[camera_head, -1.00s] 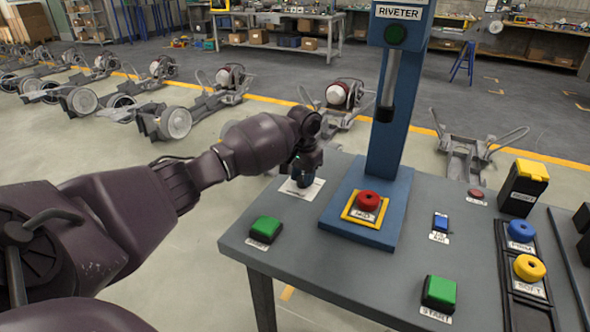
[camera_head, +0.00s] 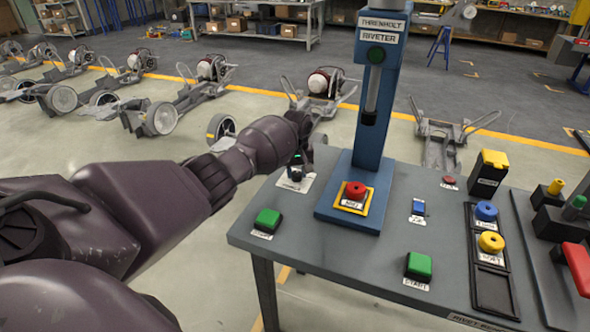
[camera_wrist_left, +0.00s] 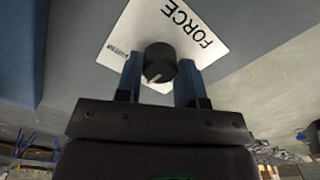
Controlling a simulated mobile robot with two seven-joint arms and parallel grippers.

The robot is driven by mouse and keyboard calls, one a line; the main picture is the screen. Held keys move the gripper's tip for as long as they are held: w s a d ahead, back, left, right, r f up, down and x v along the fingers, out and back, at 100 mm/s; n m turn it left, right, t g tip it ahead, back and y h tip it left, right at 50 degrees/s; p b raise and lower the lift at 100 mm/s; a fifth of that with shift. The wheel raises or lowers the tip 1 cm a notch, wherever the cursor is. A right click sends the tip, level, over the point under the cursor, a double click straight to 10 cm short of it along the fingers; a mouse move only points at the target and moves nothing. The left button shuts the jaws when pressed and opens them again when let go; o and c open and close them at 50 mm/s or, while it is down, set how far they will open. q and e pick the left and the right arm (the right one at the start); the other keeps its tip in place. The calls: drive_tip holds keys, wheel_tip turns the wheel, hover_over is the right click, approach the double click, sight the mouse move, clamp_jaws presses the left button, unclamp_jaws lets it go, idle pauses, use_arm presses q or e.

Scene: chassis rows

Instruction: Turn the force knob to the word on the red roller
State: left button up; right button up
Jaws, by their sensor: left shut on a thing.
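The black force knob (camera_wrist_left: 160,60) stands on a white plate marked FORCE (camera_wrist_left: 185,25), with small print that I cannot read. A pale pointer line on the knob points toward the lower left of the wrist view. My left gripper (camera_wrist_left: 160,78) is shut on the knob, one finger on each side. In the head view the left gripper (camera_head: 297,174) is over the plate at the table's far left corner and hides the knob. The red roller (camera_head: 356,188) sits in a yellow frame on the riveter's blue base; its label is too small to read surely. My right gripper is out of view.
The blue riveter column (camera_head: 376,110) stands right of the left gripper. Green buttons (camera_head: 268,219) and (camera_head: 419,264) are nearer the front. A black rack (camera_head: 490,289) holds a blue roller (camera_head: 486,211) and a yellow roller (camera_head: 491,242). Chassis rows lie beyond the table.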

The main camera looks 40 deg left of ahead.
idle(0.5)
use_arm(q)
drive_tip(key=o, duration=0.9)
drive_tip(key=shift+r, duration=0.1)
